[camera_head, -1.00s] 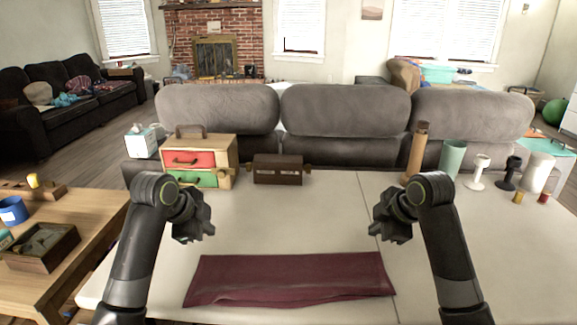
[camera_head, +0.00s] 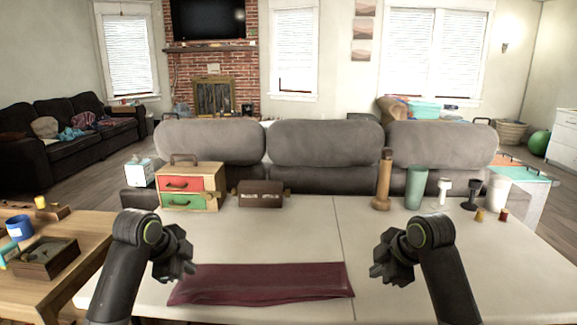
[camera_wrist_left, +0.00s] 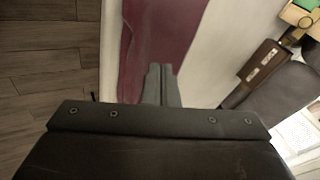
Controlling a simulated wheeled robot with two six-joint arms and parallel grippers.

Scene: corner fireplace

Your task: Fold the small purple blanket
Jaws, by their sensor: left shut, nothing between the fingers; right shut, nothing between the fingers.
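The purple blanket (camera_head: 262,284) lies on the white table as a long flat strip, wider across than deep, near the front edge. It also shows in the left wrist view (camera_wrist_left: 160,35), beyond the fingertips. My left gripper (camera_head: 180,268) is shut and empty, raised near the blanket's left end. Its shut fingers show in the left wrist view (camera_wrist_left: 160,85). My right gripper (camera_head: 385,272) is shut and empty, to the right of the blanket's right end and apart from it in the picture.
On the white table (camera_head: 400,225), a drawer box (camera_head: 190,187), a dark brown box (camera_head: 260,194), a wooden cylinder (camera_head: 382,185) and a green cup (camera_head: 416,187) stand along the back. A grey sofa (camera_head: 325,143) is behind. A wooden side table (camera_head: 85,240) stands left. The table's middle is clear.

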